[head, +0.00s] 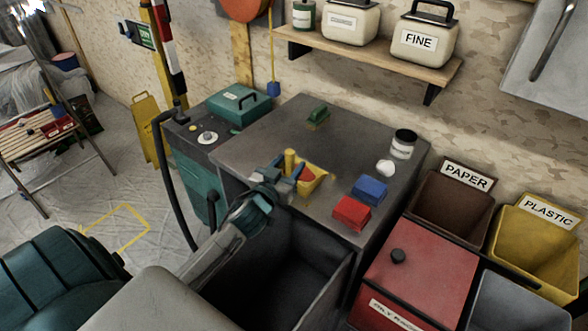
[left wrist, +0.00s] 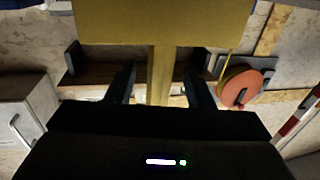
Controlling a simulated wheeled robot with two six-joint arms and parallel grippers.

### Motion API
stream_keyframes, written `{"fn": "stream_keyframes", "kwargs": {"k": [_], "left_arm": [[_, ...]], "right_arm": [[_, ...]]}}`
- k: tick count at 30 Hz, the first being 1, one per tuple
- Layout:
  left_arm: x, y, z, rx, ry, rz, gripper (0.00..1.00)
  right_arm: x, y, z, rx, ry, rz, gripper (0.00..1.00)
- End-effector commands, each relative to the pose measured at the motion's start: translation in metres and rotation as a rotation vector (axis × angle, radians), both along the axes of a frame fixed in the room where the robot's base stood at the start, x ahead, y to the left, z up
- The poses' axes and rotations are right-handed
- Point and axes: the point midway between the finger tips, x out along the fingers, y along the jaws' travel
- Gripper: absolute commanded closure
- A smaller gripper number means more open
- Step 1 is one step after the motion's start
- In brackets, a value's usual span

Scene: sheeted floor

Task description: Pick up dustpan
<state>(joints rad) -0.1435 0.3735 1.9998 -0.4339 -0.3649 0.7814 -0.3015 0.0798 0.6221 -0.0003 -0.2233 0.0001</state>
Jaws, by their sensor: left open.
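The yellow dustpan (head: 318,184) sits on the grey bench top, with something red in its pan. Its upright handle (head: 290,158) stands at the gripper's jaws. My left gripper (head: 283,172) reaches in from the left at the bench's front edge, open. In the left wrist view the dustpan's wide yellow pan (left wrist: 160,22) fills the top, and its handle runs down between the two dark fingers of my left gripper (left wrist: 162,88), with a gap on each side. My right gripper is not in view.
On the bench top (head: 262,128) are a green brush-like item (head: 317,116), a blue block (head: 370,189), a red block (head: 351,213), a white ball (head: 385,168) and a jar (head: 403,144). An open dark drawer or bin (head: 335,285) lies below the arm. Sorting bins stand right.

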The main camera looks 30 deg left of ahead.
Motion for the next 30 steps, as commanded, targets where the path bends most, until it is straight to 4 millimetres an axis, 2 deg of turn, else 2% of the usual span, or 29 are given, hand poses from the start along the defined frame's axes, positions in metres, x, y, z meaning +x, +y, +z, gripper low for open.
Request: {"fn": "stream_keyframes", "kwargs": {"k": [3, 10, 15, 17, 18, 30], "left_arm": [[0.0091, 0.0006, 0.0011, -0.003, 0.000, 0.000, 0.52], [0.0098, 0.0006, -0.0006, -0.001, 0.001, -0.001, 0.52], [0.0097, 0.0007, -0.0005, -0.001, 0.001, -0.001, 0.86], [0.0096, 0.0007, -0.0005, -0.001, 0.001, -0.001, 0.98], [0.0096, 0.0007, -0.0005, -0.001, 0.001, -0.001, 1.00], [0.0098, 0.0007, 0.0040, 0.000, -0.002, -0.001, 1.00]], "right_arm": [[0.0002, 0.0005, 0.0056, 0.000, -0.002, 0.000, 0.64], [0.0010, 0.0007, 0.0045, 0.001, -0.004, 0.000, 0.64], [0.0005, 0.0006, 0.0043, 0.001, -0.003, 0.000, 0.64], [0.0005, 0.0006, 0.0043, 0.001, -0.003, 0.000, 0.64], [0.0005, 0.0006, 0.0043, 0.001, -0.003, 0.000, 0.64], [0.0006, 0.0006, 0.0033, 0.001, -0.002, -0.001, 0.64]]}}
